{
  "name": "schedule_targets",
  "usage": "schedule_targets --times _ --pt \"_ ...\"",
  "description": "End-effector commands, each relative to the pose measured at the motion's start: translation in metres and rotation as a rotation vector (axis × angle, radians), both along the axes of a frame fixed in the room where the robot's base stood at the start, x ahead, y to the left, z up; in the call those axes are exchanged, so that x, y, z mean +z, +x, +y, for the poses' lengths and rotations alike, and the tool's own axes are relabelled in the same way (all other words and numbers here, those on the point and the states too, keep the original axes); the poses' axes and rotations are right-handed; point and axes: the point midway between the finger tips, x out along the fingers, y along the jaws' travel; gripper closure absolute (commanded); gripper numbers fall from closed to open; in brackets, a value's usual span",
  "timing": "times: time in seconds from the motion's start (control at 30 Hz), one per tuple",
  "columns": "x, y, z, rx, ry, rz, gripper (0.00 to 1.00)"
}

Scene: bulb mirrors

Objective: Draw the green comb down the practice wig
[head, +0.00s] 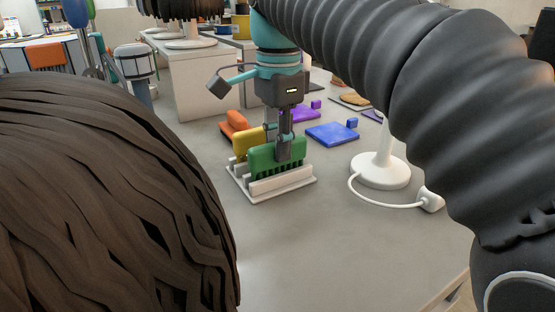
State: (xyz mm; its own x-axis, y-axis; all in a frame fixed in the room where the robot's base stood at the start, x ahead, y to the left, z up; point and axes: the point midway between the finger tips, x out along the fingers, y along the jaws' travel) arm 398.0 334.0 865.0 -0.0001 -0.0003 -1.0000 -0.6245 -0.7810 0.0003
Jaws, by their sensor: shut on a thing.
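The green comb (262,158) stands upright in a white slotted rack (285,185) on the grey counter, its teeth pointing down between the rack's bars. My gripper (284,148) points down over the rack and is shut on the green comb's upper part. I cannot tell whether the comb's teeth touch the rack's base. The practice wig (100,190), dark brown with thick strands, fills the left foreground, apart from the comb and the gripper. Its lower part is cut off by the picture's edge.
A yellow comb (245,142) and an orange one (233,123) stand behind the green comb. Blue (330,134) and purple (303,113) things lie farther back. A white stand base (380,171) with a cord is at right. The counter's front middle (320,250) is clear.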

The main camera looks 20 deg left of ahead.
Motion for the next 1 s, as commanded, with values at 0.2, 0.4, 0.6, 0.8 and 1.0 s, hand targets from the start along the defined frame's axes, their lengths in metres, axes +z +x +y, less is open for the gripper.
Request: schedule_targets --times 0.2,0.4,0.6,0.8,1.0 --pt "0.013 0.0 0.0 0.0 0.0 0.0 1.0" --pt "0.026 0.0 0.0 0.0 0.001 -0.001 1.0" --pt "0.037 0.0 0.0 0.0 0.0 0.0 1.0" --pt "0.051 0.0 0.0 0.0 0.001 -0.001 1.0" --pt "0.062 0.0 0.0 0.0 0.002 -0.001 1.0"
